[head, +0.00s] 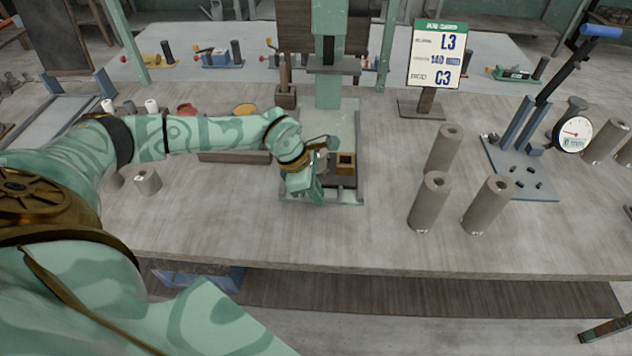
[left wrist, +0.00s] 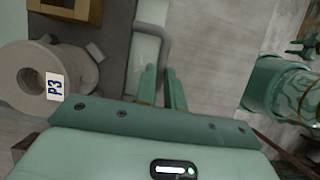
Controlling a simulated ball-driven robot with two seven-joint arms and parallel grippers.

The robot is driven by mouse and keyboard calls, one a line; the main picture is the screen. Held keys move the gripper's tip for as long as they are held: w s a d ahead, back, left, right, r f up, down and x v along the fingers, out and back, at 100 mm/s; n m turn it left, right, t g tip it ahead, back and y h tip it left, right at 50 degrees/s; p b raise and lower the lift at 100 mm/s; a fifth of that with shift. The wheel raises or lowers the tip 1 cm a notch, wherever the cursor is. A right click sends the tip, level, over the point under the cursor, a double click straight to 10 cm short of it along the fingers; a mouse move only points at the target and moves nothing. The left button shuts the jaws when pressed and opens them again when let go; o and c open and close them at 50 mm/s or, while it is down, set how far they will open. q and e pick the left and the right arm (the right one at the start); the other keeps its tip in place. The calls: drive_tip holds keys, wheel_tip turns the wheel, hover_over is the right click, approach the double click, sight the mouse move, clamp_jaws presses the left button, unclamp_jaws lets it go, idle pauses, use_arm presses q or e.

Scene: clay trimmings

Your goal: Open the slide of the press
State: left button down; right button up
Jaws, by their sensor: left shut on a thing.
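The press (head: 336,115) stands near the middle of the bench, with a green column and base plate. A wooden block with a square opening (head: 346,163) sits low in it and shows at the top left of the left wrist view (left wrist: 95,12). My left gripper (head: 322,152) reaches in from the left beside this block. In the left wrist view its fingers (left wrist: 163,88) are shut on a grey bent bar handle (left wrist: 186,42) beside a pale strip of the press. The arm partly hides the press. My right gripper is not in view.
A clay-coloured roll tagged P3 (left wrist: 18,82) lies left of the fingers. Several clay cylinders (head: 430,203) stand to the right. A sign (head: 437,55) reads L3 and C3. A blue lever stand (head: 520,165) and dial (head: 573,134) are farther right. The front of the bench (head: 300,235) is clear.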

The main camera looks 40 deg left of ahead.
use_arm(q)
drive_tip(key=c, duration=1.5)
unclamp_jaws()
drive_tip(key=p+v, duration=0.2)
drive_tip(key=v, duration=1.4)
drive_tip(key=shift+s+r, duration=0.15)
drive_tip(key=shift+r, duration=0.05)
drive_tip(key=shift+f, duration=0.1)
